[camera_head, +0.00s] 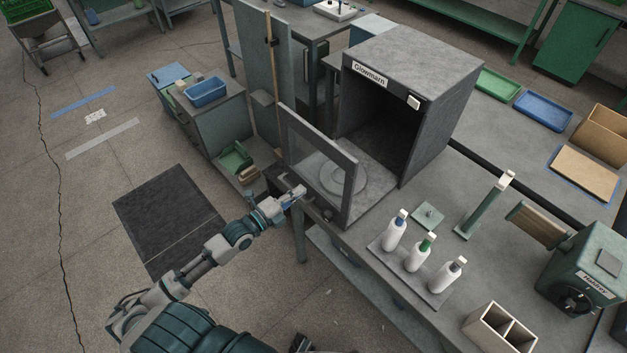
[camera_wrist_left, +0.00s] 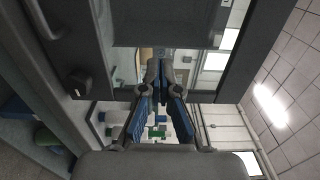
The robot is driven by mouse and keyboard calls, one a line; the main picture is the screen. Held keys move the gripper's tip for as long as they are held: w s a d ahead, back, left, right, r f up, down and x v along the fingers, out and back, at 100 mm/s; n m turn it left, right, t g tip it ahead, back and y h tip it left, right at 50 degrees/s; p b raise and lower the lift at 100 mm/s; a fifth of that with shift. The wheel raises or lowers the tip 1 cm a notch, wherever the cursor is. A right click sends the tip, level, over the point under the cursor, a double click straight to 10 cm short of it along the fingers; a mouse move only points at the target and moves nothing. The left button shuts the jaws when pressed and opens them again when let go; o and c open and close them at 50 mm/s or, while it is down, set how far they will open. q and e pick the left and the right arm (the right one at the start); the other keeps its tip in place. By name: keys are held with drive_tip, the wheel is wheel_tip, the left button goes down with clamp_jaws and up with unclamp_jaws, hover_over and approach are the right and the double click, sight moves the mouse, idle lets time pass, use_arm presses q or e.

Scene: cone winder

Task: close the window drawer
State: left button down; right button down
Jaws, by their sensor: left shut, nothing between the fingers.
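The window drawer (camera_head: 348,190) belongs to the grey box labelled Glowmarn (camera_head: 420,60). Its dark-framed clear front stands upright, well out from the box's dark opening, so the drawer is open. A round plate (camera_head: 343,178) shows through the pane. My left gripper (camera_head: 299,192) is shut and empty, at the outer face of the window front near its lower edge. In the left wrist view the shut fingers (camera_wrist_left: 159,66) point at the pane, with the dark frame around them; I cannot tell whether they touch it. My right gripper is not in view.
A tray with three bottles (camera_head: 418,256) stands on the bench right of the drawer. A green post (camera_head: 480,207) and a green machine (camera_head: 585,270) stand farther right. A tall panel (camera_head: 262,70) and a low cabinet with a blue bin (camera_head: 206,91) are at the left.

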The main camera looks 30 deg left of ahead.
sight(320, 176)
use_arm(q)
drive_tip(key=x, duration=0.4)
drive_tip(key=shift+w+a, duration=0.2)
drive_tip(key=shift+w, duration=0.25)
drive_tip(key=shift+w+d+f, duration=0.1)
drive_tip(key=shift+w+f, duration=0.05)
drive_tip(key=shift+w, duration=0.45)
drive_tip(key=shift+w+d, duration=0.15)
drive_tip(key=shift+d, duration=0.15)
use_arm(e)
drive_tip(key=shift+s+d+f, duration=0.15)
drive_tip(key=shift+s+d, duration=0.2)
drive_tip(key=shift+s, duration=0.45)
use_arm(q)
drive_tip(key=shift+d, duration=0.1)
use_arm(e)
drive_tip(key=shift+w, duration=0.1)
use_arm(q)
drive_tip(key=shift+w, duration=0.1)
